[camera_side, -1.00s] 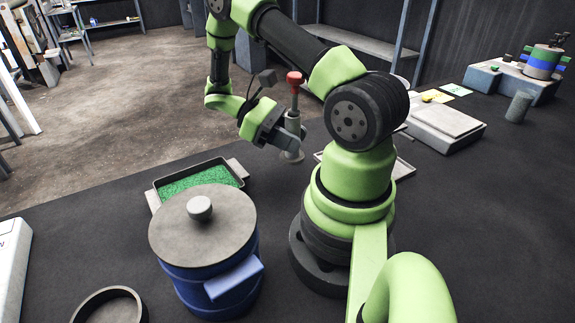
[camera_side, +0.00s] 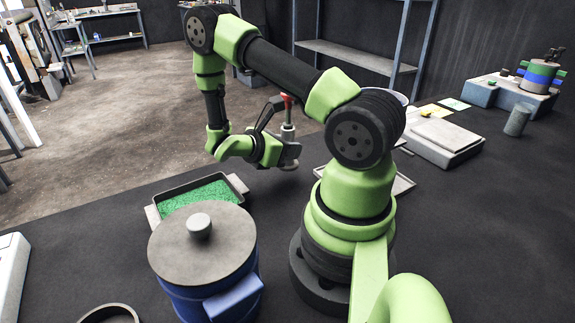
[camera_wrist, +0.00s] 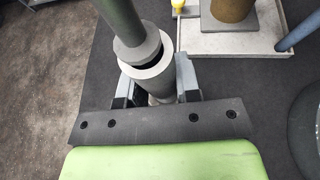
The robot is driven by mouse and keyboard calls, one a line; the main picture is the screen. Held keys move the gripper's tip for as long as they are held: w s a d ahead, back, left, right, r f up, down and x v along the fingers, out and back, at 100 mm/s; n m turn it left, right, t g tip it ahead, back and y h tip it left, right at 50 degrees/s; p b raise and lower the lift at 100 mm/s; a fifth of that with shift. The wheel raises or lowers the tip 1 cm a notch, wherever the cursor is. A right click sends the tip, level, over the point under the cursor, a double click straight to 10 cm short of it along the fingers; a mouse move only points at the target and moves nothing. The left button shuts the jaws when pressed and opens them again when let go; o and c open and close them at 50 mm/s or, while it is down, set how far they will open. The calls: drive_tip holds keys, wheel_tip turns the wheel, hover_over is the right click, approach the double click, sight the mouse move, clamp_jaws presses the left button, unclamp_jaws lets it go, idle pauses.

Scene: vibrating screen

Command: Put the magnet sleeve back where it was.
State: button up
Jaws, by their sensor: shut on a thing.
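The magnet sleeve (camera_side: 288,131) is a grey upright cylinder with a red top in the side view. My gripper (camera_side: 289,153) is shut on its lower part, and the jaws and wrist hide much of its base. In the wrist view, a pale grey collar (camera_wrist: 147,73) sits between the two jaws (camera_wrist: 157,88), with a darker grey-green shaft rising from it toward the top edge. I cannot tell whether the base touches the table.
A tray of green granules (camera_side: 160,222) lies left of my gripper, behind a lidded blue drum (camera_side: 190,291). A pale tray (camera_side: 405,186) is partly hidden behind my arm; a grey box (camera_side: 440,150) stands farther right. Dark table shows between the granule tray and my base.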

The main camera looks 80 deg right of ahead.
sight(287, 164)
drive_tip(key=shift+f, duration=2.25)
drive_tip(key=shift+f, duration=0.15)
drive_tip(key=o, duration=0.9)
